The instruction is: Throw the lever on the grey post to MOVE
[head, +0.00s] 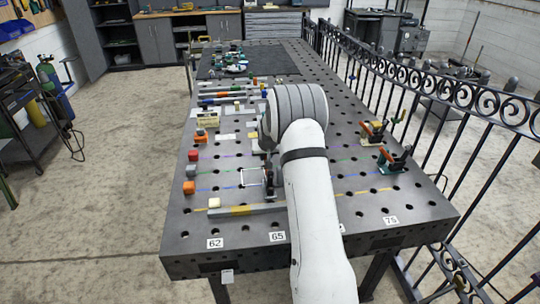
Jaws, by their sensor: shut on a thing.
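My gripper (267,182) points down at the table's middle, small and partly hidden by my white arm. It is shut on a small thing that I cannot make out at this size. A thin white frame (251,177) shows just left of it. I cannot pick out the grey post, its lever or a MOVE mark. They may be hidden behind my arm or too small to tell.
The perforated steel table (190,250) has toggle clamps with orange handles (374,131) at right. Coloured blocks (190,171) stand at left, and a grey and yellow bar (245,210) lies in front. A scrolled iron railing (440,95) runs along the right side.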

